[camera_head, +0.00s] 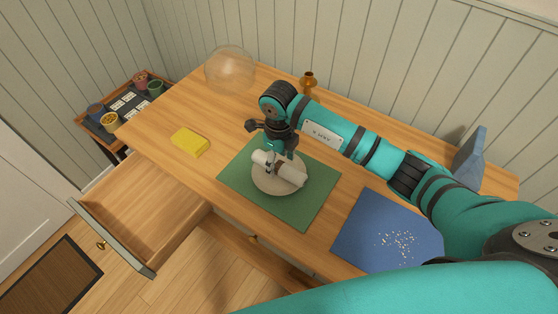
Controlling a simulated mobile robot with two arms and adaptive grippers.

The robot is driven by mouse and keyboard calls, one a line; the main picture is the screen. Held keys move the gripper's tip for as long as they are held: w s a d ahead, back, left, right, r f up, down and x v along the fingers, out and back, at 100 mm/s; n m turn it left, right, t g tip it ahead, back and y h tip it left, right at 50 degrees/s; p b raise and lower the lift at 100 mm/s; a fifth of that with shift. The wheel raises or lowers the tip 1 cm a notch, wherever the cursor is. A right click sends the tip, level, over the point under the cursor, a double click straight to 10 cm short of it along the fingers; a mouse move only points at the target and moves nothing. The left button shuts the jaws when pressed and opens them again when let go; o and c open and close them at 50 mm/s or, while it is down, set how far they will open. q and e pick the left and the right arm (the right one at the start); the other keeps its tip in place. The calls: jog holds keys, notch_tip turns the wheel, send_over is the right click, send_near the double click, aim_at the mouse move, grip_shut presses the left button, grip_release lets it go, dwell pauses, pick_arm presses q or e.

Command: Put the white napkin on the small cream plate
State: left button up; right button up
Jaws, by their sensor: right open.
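The white napkin (290,174), rolled up, lies across the small cream plate (270,188). The plate sits on a green mat (308,210) on the wooden table. My right gripper (270,170) points down at the left part of the napkin, with its fingers open around or just over it. Whether the fingers touch the napkin is hard to tell. A dark band shows on the roll near the fingers. The gripper and wrist hide the plate's far side. My left gripper is not in view.
A yellow sponge (189,142) lies left of the mat. A blue mat (365,234) with crumbs (397,243) is at right. A glass dome (230,68) and an amber bottle (308,81) stand at the back. An open drawer (140,210) juts out at front left.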

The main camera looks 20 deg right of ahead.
aim_at(279, 164)
notch_tip(279, 164, up, 11)
jog(key=b, duration=0.3)
jog(key=shift+r, duration=0.15)
dwell(0.3)
